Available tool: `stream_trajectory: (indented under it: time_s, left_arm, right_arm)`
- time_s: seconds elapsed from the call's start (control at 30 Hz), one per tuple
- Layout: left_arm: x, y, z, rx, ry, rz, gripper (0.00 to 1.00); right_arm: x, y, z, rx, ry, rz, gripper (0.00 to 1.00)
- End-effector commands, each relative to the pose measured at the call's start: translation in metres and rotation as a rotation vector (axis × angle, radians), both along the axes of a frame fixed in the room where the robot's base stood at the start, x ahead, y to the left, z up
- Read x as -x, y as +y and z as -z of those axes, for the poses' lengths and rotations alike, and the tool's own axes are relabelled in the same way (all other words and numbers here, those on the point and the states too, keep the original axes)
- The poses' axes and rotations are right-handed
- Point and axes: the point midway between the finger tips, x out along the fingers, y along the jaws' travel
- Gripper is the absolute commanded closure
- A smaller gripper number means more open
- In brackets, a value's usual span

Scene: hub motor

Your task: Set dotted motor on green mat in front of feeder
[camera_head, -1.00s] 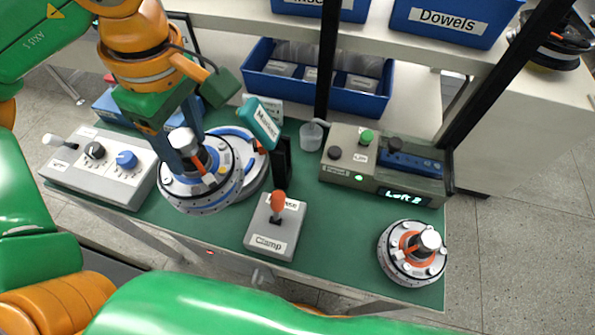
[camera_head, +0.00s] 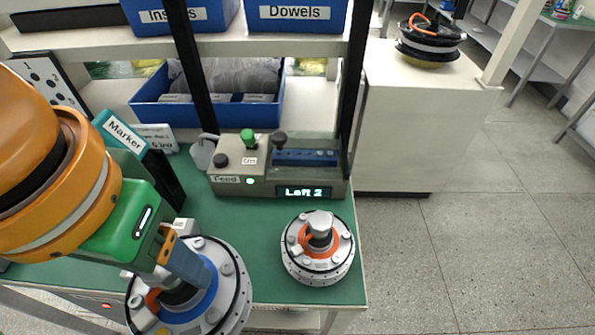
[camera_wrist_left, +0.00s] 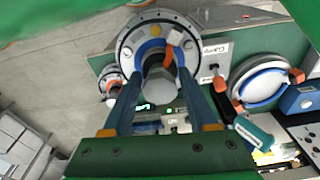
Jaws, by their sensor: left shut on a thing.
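My left gripper (camera_head: 180,265) is shut on a grey hub motor with a blue ring (camera_head: 232,285); it also shows between the fingers in the left wrist view (camera_wrist_left: 127,48). Small dots show around its rim. A second grey motor with an orange ring (camera_head: 333,262) stands upright on the green mat (camera_head: 270,215), right of the held one and in front of the feeder. Dots also show on its rim. The feeder (camera_head: 232,182) is a grey box with knobs and a display reading "Left 2". The held motor hides the mat beneath it. My right gripper is not in view.
A teal marker sign (camera_head: 122,133) on a black post stands left of the feeder. A blue bin (camera_head: 150,112) sits behind. In the left wrist view, the clamp box (camera_wrist_left: 217,52) and a round white pad (camera_wrist_left: 262,85) lie right of the motor. Bare mat shows between feeder and motors.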

Motion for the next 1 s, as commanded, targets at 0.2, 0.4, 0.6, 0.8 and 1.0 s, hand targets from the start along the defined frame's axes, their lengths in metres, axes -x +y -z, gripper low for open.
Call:
stream_trajectory:
  time_s: [0.2, 0.4, 0.6, 0.8, 1.0]
  left_arm:
    - [-0.021, -0.003, 0.010, 0.002, 0.004, 0.029, 1.00]
    - [-0.067, -0.008, 0.029, 0.000, 0.005, 0.025, 1.00]
    - [-0.109, -0.012, 0.064, 0.000, 0.004, 0.025, 1.00]
    - [-0.128, -0.015, 0.087, 0.003, 0.000, 0.028, 1.00]
    - [-0.137, -0.015, 0.113, -0.001, 0.002, 0.028, 1.00]
  right_arm:
    - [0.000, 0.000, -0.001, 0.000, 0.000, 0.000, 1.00]
    - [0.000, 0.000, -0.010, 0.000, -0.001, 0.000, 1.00]
    - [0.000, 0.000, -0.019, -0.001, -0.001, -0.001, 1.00]
    - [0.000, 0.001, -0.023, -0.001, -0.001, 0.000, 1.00]
    - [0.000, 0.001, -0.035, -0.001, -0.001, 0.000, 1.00]
